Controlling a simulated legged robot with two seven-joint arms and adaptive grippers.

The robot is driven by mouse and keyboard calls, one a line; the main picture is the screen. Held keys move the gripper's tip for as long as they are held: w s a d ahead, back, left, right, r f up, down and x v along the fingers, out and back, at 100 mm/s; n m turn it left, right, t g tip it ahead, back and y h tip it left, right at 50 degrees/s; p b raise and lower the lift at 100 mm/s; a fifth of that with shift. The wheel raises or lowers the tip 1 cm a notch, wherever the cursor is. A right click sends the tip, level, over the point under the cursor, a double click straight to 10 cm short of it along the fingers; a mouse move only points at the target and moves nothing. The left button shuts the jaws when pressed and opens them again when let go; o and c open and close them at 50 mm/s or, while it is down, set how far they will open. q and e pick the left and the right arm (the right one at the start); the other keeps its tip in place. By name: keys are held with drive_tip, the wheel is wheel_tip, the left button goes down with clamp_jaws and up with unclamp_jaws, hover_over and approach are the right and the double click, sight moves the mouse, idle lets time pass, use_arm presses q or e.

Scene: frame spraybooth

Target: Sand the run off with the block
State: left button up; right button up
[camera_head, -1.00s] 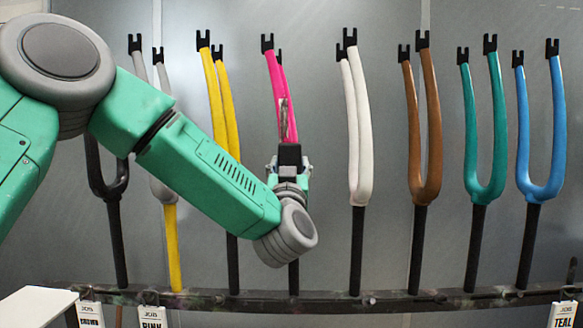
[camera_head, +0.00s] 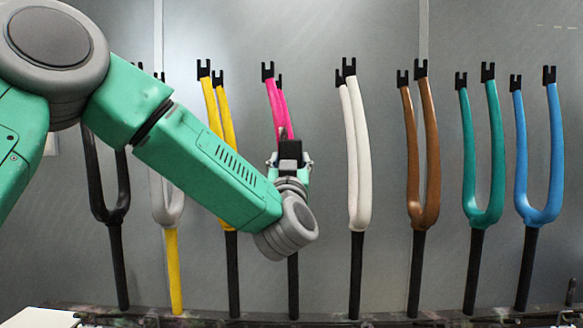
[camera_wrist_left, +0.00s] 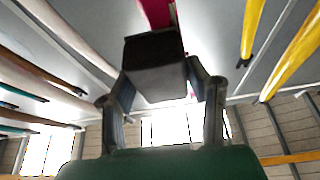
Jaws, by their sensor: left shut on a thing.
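The pink fork (camera_head: 277,105) stands upright among the row of forks, its lower part hidden behind my left arm and gripper. A small greyish patch (camera_head: 284,132) shows on its pink leg just above the block. My left gripper (camera_head: 290,165) is shut on a dark block (camera_head: 290,149) in front of this fork. In the left wrist view the dark grey block (camera_wrist_left: 155,68) sits between the two fingers, with the pink fork (camera_wrist_left: 157,13) behind and above it. I cannot tell whether the block touches the fork. My right gripper is not in view.
A yellow fork (camera_head: 213,105) stands close on the left and a white fork (camera_head: 357,150) on the right. Brown (camera_head: 414,150), teal (camera_head: 480,150) and blue (camera_head: 538,150) forks stand further right. A rail (camera_head: 400,320) runs along the bottom.

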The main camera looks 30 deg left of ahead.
sight(291, 145)
use_arm(q)
drive_tip(key=shift+w+r+p, duration=0.2)
drive_tip(key=shift+r+p, duration=0.6)
drive_tip(key=shift+r, duration=0.5)
drive_tip(key=shift+w+a+r+p, duration=0.1)
drive_tip(key=shift+r+p, duration=1.5)
drive_tip(key=shift+r, duration=0.9)
drive_tip(key=shift+w+f+b, duration=0.2)
drive_tip(key=shift+f+b, duration=0.15)
drive_tip(key=shift+f, duration=0.1)
wheel_tip(291, 145, down, 3)
drive_tip(key=shift+a+r+b, duration=0.1)
drive_tip(key=shift+b, duration=1)
drive_tip(key=shift+f+b, duration=1.55)
drive_tip(key=shift+f, duration=0.45)
wheel_tip(291, 145, down, 7)
drive_tip(key=b, duration=0.5)
drive_tip(key=shift+s+d, duration=0.2)
drive_tip(key=shift+s, duration=0.05)
